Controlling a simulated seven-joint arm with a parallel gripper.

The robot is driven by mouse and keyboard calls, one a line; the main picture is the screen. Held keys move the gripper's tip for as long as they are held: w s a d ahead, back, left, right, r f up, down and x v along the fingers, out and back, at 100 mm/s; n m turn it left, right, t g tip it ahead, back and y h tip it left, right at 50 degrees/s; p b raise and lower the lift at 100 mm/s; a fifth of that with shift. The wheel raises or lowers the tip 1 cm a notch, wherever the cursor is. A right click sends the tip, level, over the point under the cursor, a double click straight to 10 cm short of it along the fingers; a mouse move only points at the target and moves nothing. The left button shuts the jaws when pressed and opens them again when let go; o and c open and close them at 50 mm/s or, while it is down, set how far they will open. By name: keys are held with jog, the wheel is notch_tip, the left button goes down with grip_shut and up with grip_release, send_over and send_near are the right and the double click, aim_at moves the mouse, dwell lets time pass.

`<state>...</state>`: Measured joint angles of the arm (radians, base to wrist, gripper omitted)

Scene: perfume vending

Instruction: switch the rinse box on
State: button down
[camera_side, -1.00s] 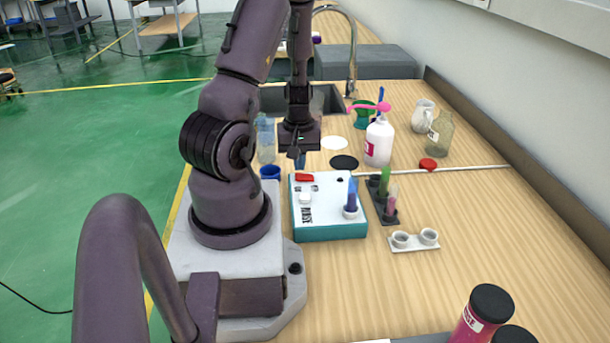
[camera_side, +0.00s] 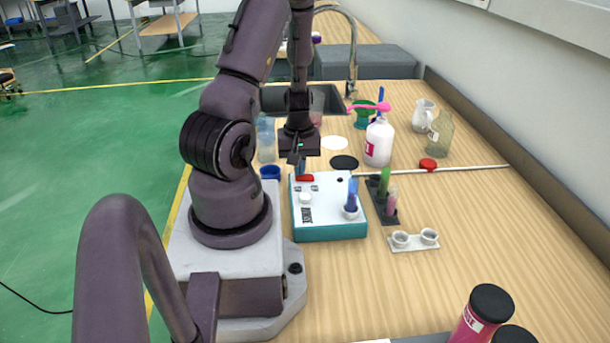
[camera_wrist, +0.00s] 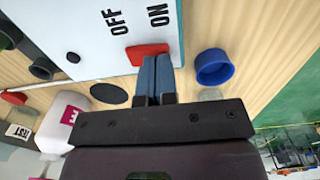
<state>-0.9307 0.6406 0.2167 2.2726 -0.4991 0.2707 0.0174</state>
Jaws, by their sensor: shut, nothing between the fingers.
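The rinse box (camera_side: 330,231) is a white-topped box with teal sides on the wooden counter, just right of my base. Its red rocker switch (camera_side: 305,178) is at the far left of the top. In the wrist view the switch (camera_wrist: 146,52) lies below the printed words OFF and ON. My gripper (camera_side: 300,172) points down over the switch, shut and empty. In the wrist view its blue fingertips (camera_wrist: 156,62) are at the ON side of the switch and hide part of it. I cannot tell whether they press it or which way it is tipped.
A blue cup (camera_side: 270,172) stands close left of the box. A dark rack (camera_side: 382,200) with green and pink vials is on its right. A blue vial (camera_side: 351,195) stands in the box. A white bottle (camera_side: 379,143) and black disc (camera_side: 344,162) are behind.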

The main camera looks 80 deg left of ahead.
aim_at(299, 184)
jog(key=shift+f, duration=0.45)
jog(key=shift+r, duration=3.55)
jog(key=shift+d, duration=0.2)
jog(key=w+d+r+m+t, duration=0.1)
jog(key=w+d+r+m, duration=0.35)
jog(key=d+r, duration=0.2)
jog(key=w+d+r+m, duration=0.3)
jog(key=d+r+m, duration=0.2)
jog(key=d, duration=0.2)
jog(key=d+r+m+t, duration=0.4)
jog(key=d+r+m, duration=0.4)
jog(key=d+r, duration=0.3)
jog(key=shift+s+d+r+t, duration=0.15)
jog(key=shift+s+d+t, duration=0.15)
jog(key=shift+d, duration=0.7)
